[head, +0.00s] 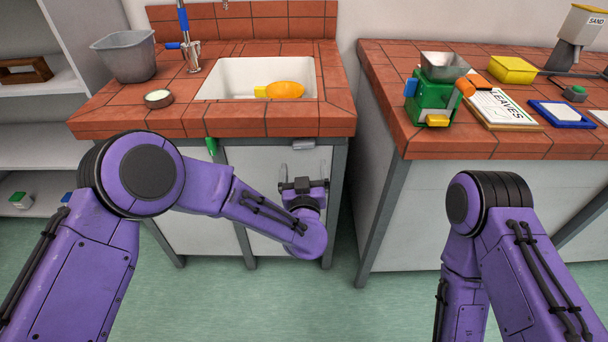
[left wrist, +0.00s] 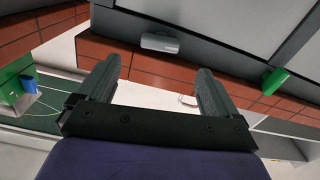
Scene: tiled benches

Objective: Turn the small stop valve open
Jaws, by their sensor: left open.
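A metal tap (head: 192,55) stands at the left of the sink, with a small blue lever (head: 172,45) on its side that looks like the stop valve's handle. I cannot be sure of this, or whether it is open. My left gripper (head: 304,184) is low in front of the sink bench, below its tiled edge and well away from the lever. It also shows in the left wrist view (left wrist: 158,80), jaws apart and nothing between them. The right arm shows at the right, but its gripper is out of sight.
A grey fitting (head: 303,144) and a green fitting (head: 211,146) are under the sink bench's front edge. The white sink (head: 225,80) holds an orange item (head: 285,90). A grey bucket (head: 125,58) and round dish (head: 159,98) stand left. A gap separates the right bench (head: 400,130).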

